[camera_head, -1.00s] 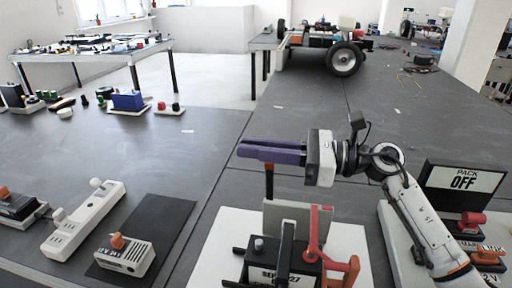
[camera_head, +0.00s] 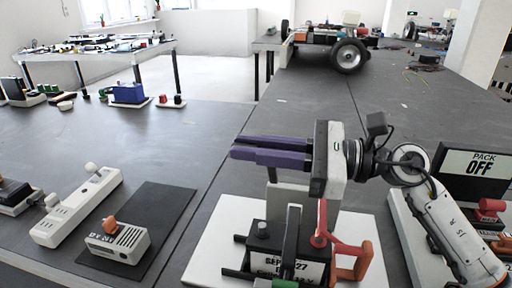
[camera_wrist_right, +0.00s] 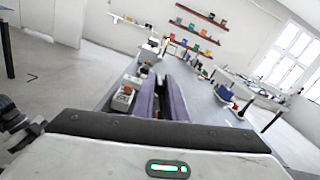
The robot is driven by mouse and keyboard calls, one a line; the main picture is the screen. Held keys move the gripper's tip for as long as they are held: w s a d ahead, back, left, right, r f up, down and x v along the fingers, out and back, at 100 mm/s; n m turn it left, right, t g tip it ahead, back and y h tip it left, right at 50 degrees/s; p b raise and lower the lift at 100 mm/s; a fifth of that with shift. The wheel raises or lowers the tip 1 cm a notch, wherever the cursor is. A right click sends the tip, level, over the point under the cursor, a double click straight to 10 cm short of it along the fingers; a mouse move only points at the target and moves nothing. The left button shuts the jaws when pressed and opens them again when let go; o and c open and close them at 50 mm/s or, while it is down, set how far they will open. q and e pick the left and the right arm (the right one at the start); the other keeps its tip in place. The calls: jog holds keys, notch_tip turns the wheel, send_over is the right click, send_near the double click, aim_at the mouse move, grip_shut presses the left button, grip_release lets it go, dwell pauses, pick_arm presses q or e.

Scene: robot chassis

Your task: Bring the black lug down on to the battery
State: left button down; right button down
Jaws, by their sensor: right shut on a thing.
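The black battery (camera_head: 257,241), with a white label, stands on a white board at the lower middle of the head view. A grey knob-like terminal (camera_head: 262,229) stands on its top left. My right gripper (camera_head: 236,156) has purple fingers, level above and behind the battery, close together. The fingers also show in the right wrist view (camera_wrist_right: 163,100). My left gripper is out of view.
A red lever (camera_head: 321,222) and an orange block (camera_head: 354,261) stand at the battery's right. A dark upright strip (camera_head: 291,234) stands in front. The table left of the board holds a white switch box (camera_head: 118,243) on a black mat.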

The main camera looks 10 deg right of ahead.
jog(key=shift+s+a+f+b, duration=0.2)
jog(key=shift+s+f+b, duration=0.2)
jog(key=shift+s+f, duration=0.2)
jog(key=shift+s+a+f+b, duration=0.2)
jog(key=shift+s+f+b, duration=0.25)
jog(key=shift+s, duration=0.2)
jog(key=c, duration=1.8)
grip_release()
jog(key=shift+o, duration=0.2)
jog(key=b+v, duration=0.2)
jog(key=v, duration=0.8)
jog(key=shift+d, duration=0.2)
